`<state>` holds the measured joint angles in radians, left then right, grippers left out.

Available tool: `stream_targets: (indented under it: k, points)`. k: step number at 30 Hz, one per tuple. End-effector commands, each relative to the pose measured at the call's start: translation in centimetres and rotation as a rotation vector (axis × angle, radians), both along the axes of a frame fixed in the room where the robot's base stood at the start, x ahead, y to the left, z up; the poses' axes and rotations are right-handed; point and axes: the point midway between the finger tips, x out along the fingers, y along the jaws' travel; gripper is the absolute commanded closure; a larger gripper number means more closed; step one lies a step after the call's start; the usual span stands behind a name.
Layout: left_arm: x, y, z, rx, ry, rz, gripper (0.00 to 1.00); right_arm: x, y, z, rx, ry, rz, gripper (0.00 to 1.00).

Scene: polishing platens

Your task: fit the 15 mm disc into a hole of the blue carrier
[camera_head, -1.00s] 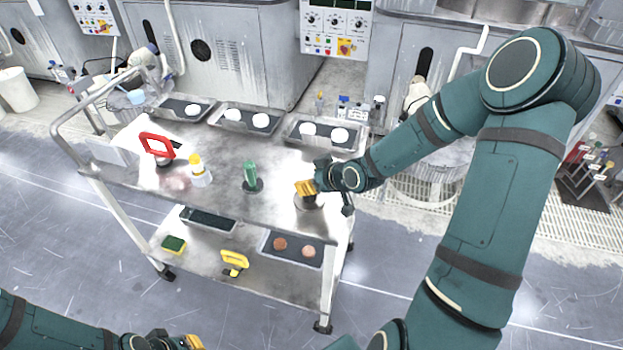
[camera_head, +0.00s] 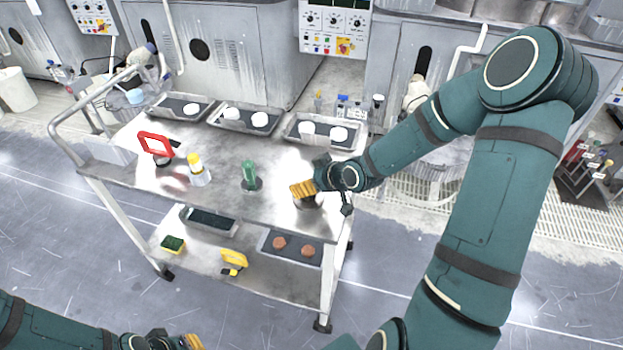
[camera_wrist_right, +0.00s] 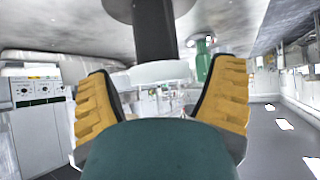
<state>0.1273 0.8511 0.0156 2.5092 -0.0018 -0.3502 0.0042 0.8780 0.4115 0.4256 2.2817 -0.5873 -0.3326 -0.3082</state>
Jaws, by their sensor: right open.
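My right gripper (camera_head: 302,190) is open over the right part of the steel cart top (camera_head: 222,205). Below it stands a dark post on a round base (camera_head: 306,203). In the right wrist view, where the cart top is at the upper edge, the dark post (camera_wrist_right: 155,35) ends in a white round top (camera_wrist_right: 160,72) between the two open fingers (camera_wrist_right: 162,105). I cannot see contact with the fingers. My left gripper (camera_head: 190,342) is partly cut off at the bottom edge. White discs (camera_head: 260,119) lie in trays; their sizes cannot be told. I cannot make out the blue carrier.
A green-handled piece (camera_head: 250,176), a yellow-capped bottle (camera_head: 198,171) and a red frame (camera_head: 155,145) stand on the cart. Trays (camera_head: 290,137) line its back edge. The lower shelf holds copper-coloured discs (camera_head: 279,243), a sponge (camera_head: 172,244) and a yellow tool (camera_head: 234,258).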

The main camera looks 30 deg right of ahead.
Motion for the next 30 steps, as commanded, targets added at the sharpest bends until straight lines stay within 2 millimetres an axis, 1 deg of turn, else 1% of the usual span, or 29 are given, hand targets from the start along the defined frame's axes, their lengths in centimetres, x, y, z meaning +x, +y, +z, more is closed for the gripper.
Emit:
stream_targets:
  k: [5, 18, 30]
  points:
    - [0.0, 0.0, 0.0, 0.0, 0.0, 0.0, 1.0, -0.5, -0.2, 0.6, -0.002, -0.001, -0.001, 0.17]
    - [0.0, 0.0, 0.0, 0.0, 0.0, 0.0, 1.0, -4.9, -1.4, 4.3, -0.004, -0.002, -0.004, 0.17]
    - [0.0, 0.0, 0.0, 0.0, 0.0, 0.0, 1.0, -7.8, -2.0, 7.0, -0.007, -0.003, -0.002, 0.17]
